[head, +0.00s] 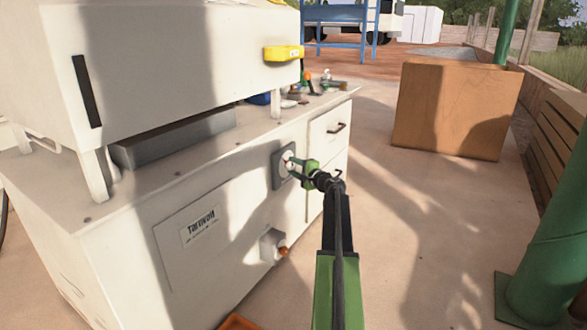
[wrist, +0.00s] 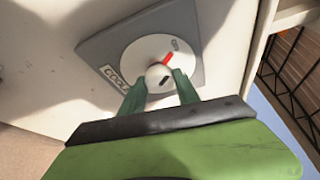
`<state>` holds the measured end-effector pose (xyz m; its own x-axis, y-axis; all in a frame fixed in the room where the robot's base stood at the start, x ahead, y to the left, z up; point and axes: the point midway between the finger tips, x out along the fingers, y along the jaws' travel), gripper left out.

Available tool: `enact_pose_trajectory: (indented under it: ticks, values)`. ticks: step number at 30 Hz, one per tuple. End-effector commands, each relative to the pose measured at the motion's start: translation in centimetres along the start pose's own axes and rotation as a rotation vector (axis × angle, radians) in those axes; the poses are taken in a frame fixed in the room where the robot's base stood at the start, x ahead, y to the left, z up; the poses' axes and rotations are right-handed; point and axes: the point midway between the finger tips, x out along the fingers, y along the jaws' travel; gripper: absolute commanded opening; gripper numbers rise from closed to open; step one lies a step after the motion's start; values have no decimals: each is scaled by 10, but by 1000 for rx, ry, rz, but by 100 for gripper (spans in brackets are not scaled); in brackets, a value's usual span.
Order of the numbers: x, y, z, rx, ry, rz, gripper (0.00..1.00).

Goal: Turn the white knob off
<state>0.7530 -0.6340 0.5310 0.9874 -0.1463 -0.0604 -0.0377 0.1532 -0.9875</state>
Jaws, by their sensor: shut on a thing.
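The white knob (wrist: 158,75) sits at the centre of a round white dial with a red pointer mark, on a grey square plate labelled "COOL". In the head view the grey plate (head: 279,168) is on the front of the white machine, and the knob there is small and partly hidden by my gripper. My gripper (wrist: 159,86) has its green fingers on both sides of the knob, shut on it. In the head view my gripper (head: 293,166) reaches the plate from the right. The red pointer points up and to the right in the wrist view.
A second fitting with an orange-brown tip (head: 272,246) sticks out below the plate. A drawer with a dark handle (head: 337,128) is to the right. A yellow box (head: 284,53) is on the upper housing. A wooden crate (head: 455,110) and green post (head: 550,240) stand right; floor between is clear.

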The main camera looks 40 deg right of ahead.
Motion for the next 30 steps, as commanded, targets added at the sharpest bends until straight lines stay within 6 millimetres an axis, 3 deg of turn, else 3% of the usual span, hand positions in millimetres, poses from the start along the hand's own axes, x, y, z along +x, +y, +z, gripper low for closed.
enact_pose_trajectory:
  ticks: [3, 4, 9, 20, 23, 30]
  values:
    - [0, 1, 1, -2, -3, 2, 0]
    - [0, 1, 1, -2, -3, 2, 39]
    - [0, 0, 1, -1, -2, 1, 58]
    - [-8, 0, 0, 1, 1, 0, 58]
    - [-27, 0, 2, 1, 1, 0, 58]
    - [-96, 0, 3, 1, 1, 0, 58]
